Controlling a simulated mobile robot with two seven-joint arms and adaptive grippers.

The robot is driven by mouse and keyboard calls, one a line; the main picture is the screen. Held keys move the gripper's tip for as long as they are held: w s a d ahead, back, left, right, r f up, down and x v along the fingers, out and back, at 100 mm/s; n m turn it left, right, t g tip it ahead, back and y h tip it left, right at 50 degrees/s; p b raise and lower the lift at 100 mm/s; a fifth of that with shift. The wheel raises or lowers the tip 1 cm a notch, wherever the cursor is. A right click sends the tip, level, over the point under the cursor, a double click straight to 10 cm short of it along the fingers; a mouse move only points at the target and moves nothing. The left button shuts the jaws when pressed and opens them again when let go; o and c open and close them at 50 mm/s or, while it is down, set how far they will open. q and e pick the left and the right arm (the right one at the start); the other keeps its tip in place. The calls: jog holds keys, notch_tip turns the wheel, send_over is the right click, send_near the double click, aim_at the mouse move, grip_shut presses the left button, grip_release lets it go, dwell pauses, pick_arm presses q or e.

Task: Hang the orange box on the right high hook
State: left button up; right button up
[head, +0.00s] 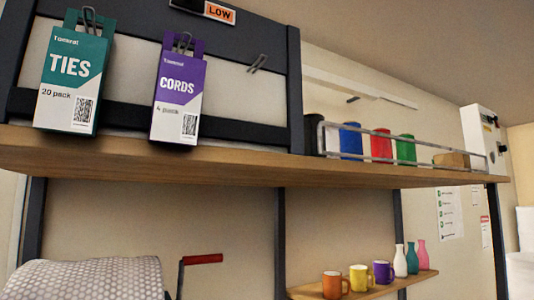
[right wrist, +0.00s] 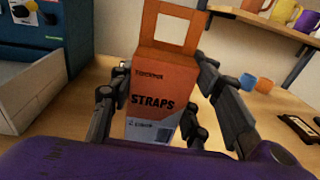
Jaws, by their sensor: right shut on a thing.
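In the right wrist view, the orange box (right wrist: 158,92) is marked STRAPS and has a square hang loop at its top. My right gripper (right wrist: 162,66) is shut on it, with a finger on each side. In the head view, a dark rail carries a LOW sign (head: 219,13), cut by the top edge. A bare hook (head: 257,63) sticks out at the right of this rail. A green TIES box (head: 72,70) and a purple CORDS box (head: 178,92) hang to its left. Any higher rail lies outside the frame. My left gripper is in neither view.
A wooden shelf (head: 230,172) runs below the hanging boxes, with coloured canisters (head: 381,146) behind a wire rail at right. A lower shelf (head: 413,283) holds mugs and bottles. In the right wrist view, a wooden bench (right wrist: 274,101) lies behind and beside the box.

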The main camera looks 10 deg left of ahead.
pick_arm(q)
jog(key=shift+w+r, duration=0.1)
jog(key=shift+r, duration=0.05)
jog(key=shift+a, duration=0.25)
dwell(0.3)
